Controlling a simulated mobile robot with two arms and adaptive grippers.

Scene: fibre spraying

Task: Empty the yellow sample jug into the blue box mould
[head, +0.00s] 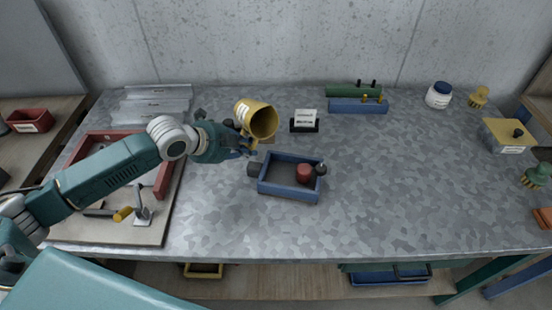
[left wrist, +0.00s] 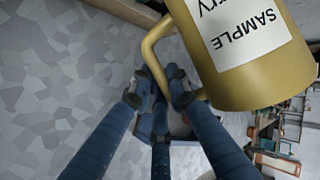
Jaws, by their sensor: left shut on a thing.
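The yellow sample jug (head: 262,122) is in the air, tilted, with its open mouth facing right and towards me. It also shows in the left wrist view (left wrist: 265,75) with a white SAMPLE label. My left gripper (head: 243,147) is shut on the jug's handle; its blue fingers close around the handle in the left wrist view (left wrist: 163,92). The blue box mould (head: 288,193) sits on the table just below and right of the jug. A red-brown cylinder (head: 303,173) is inside it. The jug's contents cannot be made out. My right gripper is not in view.
Behind the mould stands a small sign (head: 305,119). A red-framed tray board (head: 110,228) lies left under my arm. A white jar (head: 439,95) and a yellow box (head: 507,135) stand right. The table right of the mould is clear.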

